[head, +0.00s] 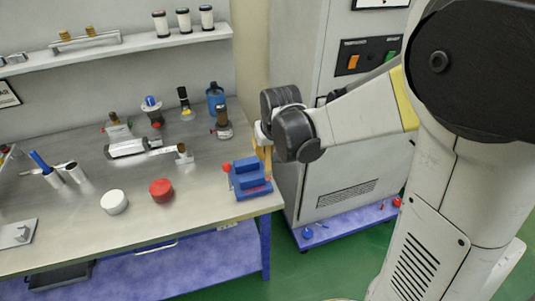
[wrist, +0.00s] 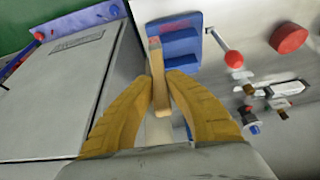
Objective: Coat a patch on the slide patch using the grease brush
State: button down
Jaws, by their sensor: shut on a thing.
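My gripper (wrist: 160,90) has its yellow fingers shut on a tan, wooden-looking bar, which I take to be the grease brush (wrist: 156,62). The bar points away from the wrist; its bristles cannot be made out. In the head view my gripper (head: 264,154) is at the bench's right end, beside a blue stepped block (head: 248,184), and its fingers are partly hidden by the wrist. In the wrist view the blue block (wrist: 186,48) lies just beyond and right of the bar; contact cannot be told. No slide patch can be clearly picked out.
A red-knobbed rod (wrist: 234,60) is next to the blue block. Bottles and metal fittings stand behind. A grey cabinet (head: 335,180) is close on the right.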

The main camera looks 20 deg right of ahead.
jog(key=shift+r+p, duration=0.45)
jog(key=shift+r, duration=0.55)
jog(key=shift+r+p, duration=1.15)
jog(key=shift+r, duration=0.4)
